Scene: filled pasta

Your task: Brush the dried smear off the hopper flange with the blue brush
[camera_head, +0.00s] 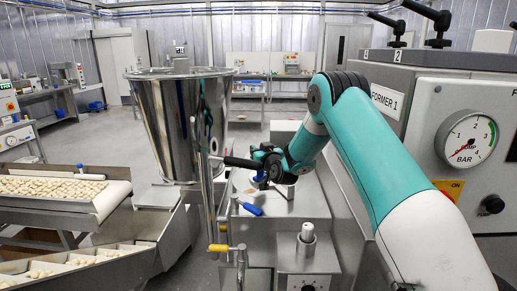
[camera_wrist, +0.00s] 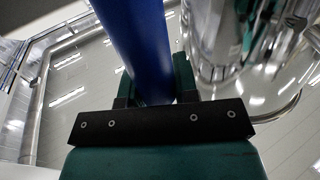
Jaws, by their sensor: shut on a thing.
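My gripper (camera_head: 266,163) is over the steel machine top, to the right of the hopper. In the wrist view it is shut on a thick blue handle (camera_wrist: 135,45), which I take to be the blue brush. The handle runs up and away between the fingers (camera_wrist: 155,85); its bristles are not in sight. In the head view only a small bit of blue (camera_head: 259,178) shows under the gripper. The steel hopper (camera_head: 170,125) has a wide rim (camera_head: 180,73) at its top. I cannot make out the dried smear for certain. The gripper looks apart from the hopper.
Another blue-handled item (camera_head: 250,209) lies on the steel machine top (camera_head: 290,208). An upright pipe with a yellow-handled valve (camera_head: 217,247) stands in front of the hopper. A pasta conveyor (camera_head: 60,190) is at left. The former panel with its gauge (camera_head: 466,139) is at right.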

